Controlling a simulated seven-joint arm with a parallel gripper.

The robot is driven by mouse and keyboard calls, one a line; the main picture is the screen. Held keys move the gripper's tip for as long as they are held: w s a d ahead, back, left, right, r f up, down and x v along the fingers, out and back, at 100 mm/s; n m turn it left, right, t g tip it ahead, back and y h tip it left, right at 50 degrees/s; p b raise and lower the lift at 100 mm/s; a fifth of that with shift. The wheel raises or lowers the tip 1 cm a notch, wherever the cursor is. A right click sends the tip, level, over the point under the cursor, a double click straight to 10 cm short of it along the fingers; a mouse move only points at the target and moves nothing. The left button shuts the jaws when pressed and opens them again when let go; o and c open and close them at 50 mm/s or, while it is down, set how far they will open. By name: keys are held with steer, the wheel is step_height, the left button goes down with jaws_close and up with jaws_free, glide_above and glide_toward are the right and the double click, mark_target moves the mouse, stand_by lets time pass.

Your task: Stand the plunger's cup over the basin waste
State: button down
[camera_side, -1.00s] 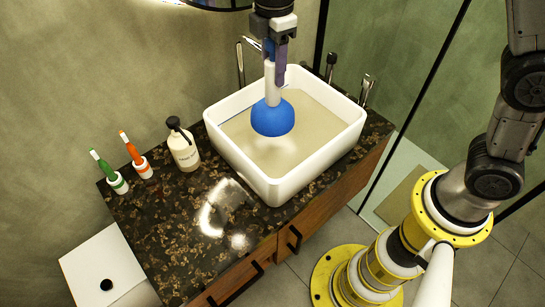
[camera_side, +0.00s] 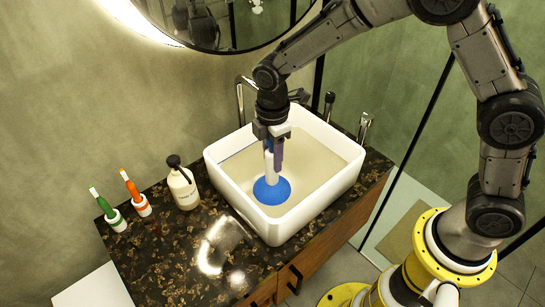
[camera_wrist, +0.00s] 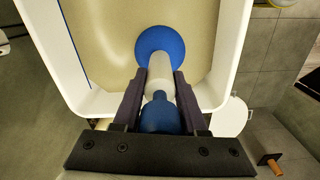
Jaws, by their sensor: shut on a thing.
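The plunger has a white handle (camera_wrist: 159,68), a blue grip at its top and a blue cup (camera_side: 272,190). My gripper (camera_side: 273,150) is shut on the handle and holds the plunger about upright, cup down, inside the white basin (camera_side: 215,180). The cup is low in the basin, left of its middle in the side view, at the beige surface there. Whether it touches the basin floor I cannot tell. In the wrist view the cup (camera_wrist: 160,38) lies beyond my fingertips (camera_wrist: 158,80). The basin waste does not show in either view.
A tall tap (camera_side: 240,95) stands behind the basin, with fittings (camera_side: 363,127) to its right. A round mirror (camera_side: 225,25) hangs above.

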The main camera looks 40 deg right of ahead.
steer(key=shift+f, duration=0.4)
steer(key=shift+f, duration=0.2)
steer(key=shift+c, duration=2.2)
jaws_free()
